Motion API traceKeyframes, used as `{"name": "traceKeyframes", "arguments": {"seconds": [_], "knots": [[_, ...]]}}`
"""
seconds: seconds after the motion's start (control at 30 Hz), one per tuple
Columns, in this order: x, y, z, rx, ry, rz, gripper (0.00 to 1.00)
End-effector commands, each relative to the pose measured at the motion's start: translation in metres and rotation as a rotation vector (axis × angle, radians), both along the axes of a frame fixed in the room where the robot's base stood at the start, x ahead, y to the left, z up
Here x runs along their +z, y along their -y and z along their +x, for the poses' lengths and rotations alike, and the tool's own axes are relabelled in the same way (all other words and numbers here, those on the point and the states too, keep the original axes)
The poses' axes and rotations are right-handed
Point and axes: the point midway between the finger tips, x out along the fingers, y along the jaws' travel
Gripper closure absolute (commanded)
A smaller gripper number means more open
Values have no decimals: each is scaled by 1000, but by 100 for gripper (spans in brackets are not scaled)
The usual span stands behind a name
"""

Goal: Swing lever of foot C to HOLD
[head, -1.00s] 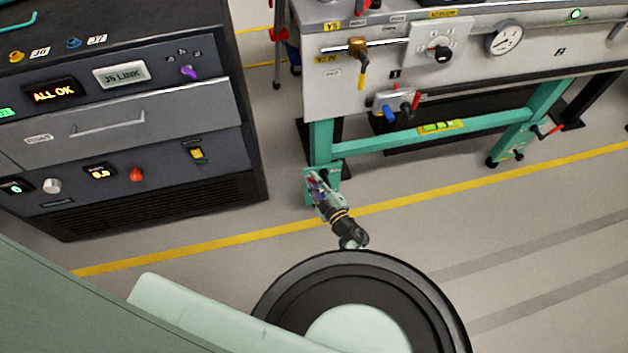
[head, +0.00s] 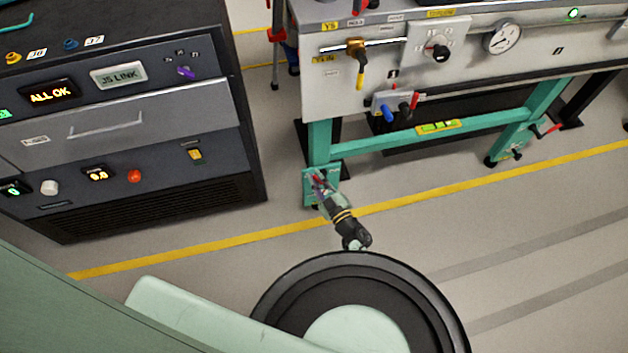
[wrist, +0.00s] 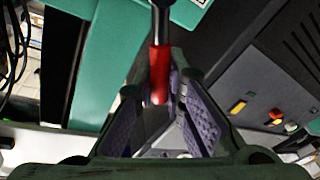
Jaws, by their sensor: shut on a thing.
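The lever shows in the wrist view as a red grip (wrist: 160,72) on a dark metal shaft, coming down from the top between my finger pads. My gripper (wrist: 159,95) is shut on this red lever. In the head view my gripper (head: 318,182) is at the green foot (head: 307,190) of the bench's near left leg. There my fingers hide most of the lever. I cannot read a letter on this foot or a HOLD mark.
Another foot with a red lever (head: 547,132) stands at the bench's right leg. A dark control cabinet (head: 150,200) stands close on the left. The bench (head: 330,90) carries valves and a gauge above. A yellow floor line (head: 250,238) passes below; the floor at right is clear.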

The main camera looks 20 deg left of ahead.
Motion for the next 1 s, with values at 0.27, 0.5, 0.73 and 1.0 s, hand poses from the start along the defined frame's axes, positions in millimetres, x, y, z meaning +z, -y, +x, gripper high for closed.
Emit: {"name": "traceKeyframes", "arguments": {"seconds": [0.27,0.5,0.73,1.0], "knots": [[5,15,10,-2,-145,217,100],[7,27,18,-1,-274,407,100],[5,40,26,-2,-397,588,100],[0,53,35,-1,-538,796,100]]}}
